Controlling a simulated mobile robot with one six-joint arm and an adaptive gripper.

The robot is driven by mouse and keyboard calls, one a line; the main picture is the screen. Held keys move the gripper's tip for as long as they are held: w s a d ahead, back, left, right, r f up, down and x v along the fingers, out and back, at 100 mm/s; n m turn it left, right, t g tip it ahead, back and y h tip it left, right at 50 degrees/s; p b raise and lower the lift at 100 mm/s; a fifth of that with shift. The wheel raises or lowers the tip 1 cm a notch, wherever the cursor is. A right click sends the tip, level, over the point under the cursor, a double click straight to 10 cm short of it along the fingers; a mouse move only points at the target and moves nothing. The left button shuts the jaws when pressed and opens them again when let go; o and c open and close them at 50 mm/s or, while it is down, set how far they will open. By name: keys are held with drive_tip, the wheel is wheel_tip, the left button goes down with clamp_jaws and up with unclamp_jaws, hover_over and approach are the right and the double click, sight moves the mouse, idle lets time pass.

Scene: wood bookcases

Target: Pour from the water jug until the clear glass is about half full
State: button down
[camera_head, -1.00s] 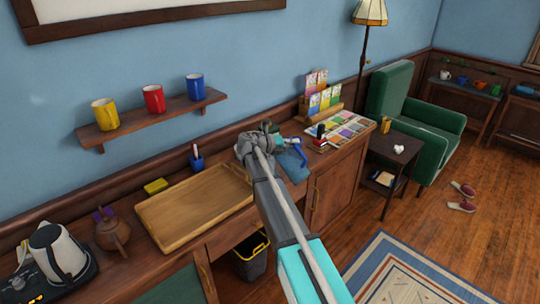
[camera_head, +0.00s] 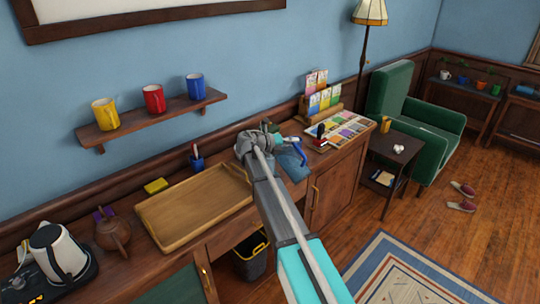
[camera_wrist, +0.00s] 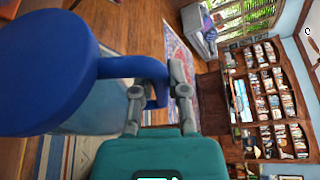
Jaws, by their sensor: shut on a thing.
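My gripper (camera_wrist: 158,98) is shut on the blue handle of the water jug (camera_wrist: 50,70) in the wrist view. The jug has a large blue lid and a see-through body, and it fills the left side of that view. Its spout, base and water level cannot be made out. In the head view my gripper (camera_head: 262,138) is over the back of the wooden counter, largely hidden by my own arm. A small blue piece of the jug (camera_head: 296,147) shows just right of it. I cannot pick out the clear glass in either view.
A wooden tray (camera_head: 150,212), teapot (camera_head: 112,232) and kettle (camera_head: 58,250) stand left along the counter. A pen cup (camera_head: 197,162) and yellow sponge (camera_head: 156,186) are behind the tray. A card rack (camera_head: 322,100) and colourful board (camera_head: 345,133) lie right. Mugs stand on a wall shelf (camera_head: 150,120).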

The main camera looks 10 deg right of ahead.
sight(292, 160)
idle(0.7)
drive_tip(key=shift+s+d+f+m+t+y+b, duration=0.15)
drive_tip(key=shift+s+d+f+m+b, duration=0.2)
drive_tip(key=shift+f, duration=0.25)
drive_tip(key=shift+s+d+f+m+t+y+b, duration=0.2)
drive_tip(key=shift+s+f+m+b, duration=0.15)
drive_tip(key=shift+s+f, duration=0.15)
drive_tip(key=shift+f, duration=0.1)
drive_tip(key=shift+w, duration=0.15)
